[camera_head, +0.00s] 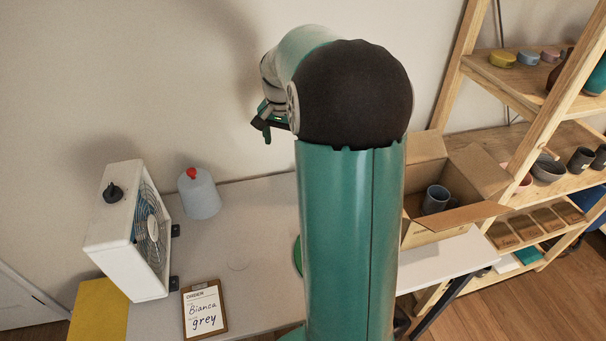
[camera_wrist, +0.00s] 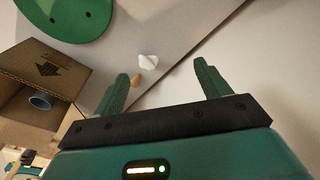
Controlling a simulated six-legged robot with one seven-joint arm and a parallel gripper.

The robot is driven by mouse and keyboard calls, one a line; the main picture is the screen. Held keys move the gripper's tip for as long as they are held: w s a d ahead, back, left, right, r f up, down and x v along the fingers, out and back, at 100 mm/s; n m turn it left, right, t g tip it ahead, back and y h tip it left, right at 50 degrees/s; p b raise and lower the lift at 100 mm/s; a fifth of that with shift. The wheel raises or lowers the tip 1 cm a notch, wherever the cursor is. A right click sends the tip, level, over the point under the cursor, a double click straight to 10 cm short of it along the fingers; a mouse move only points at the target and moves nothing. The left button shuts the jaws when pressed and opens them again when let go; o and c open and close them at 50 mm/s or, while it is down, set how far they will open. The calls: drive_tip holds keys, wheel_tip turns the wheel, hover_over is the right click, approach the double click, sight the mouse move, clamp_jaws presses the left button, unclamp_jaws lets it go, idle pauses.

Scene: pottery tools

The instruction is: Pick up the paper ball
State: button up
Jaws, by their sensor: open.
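A small white crumpled lump, which looks like the paper ball (camera_wrist: 148,62), lies on the grey table in the wrist view, near the line where the table meets the wall. My gripper (camera_wrist: 162,70) is open, its two green fingers wide apart and nothing between them. The ball appears beyond the fingertips, nearer the left finger, apart from both. In the head view my gripper (camera_head: 265,123) shows only partly, left of my arm's dark joint. The paper ball cannot be seen in that view; my arm covers part of the table.
A small tan object (camera_wrist: 136,81) lies close to the ball. A green disc (camera_wrist: 62,14) and a cardboard box (camera_wrist: 40,80) holding a mug (camera_head: 436,199) are nearby. A fan (camera_head: 128,230), a bottle (camera_head: 199,194) and a clipboard (camera_head: 204,310) stand or lie left.

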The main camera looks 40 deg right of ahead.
drive_tip(key=d+f+m, duration=0.3)
drive_tip(key=d+f, duration=0.5)
drive_tip(key=d, duration=0.2)
drive_tip(key=shift+g+y, duration=0.4)
drive_tip(key=f, duration=0.7)
drive_tip(key=shift+s+d+f, duration=0.15)
drive_tip(key=shift+s+f, duration=0.15)
drive_tip(key=shift+f, duration=0.1)
drive_tip(key=f, duration=0.5)
drive_tip(key=shift+w+d+f, duration=0.15)
drive_tip(key=shift+d+f, duration=0.15)
drive_tip(key=c, duration=1)
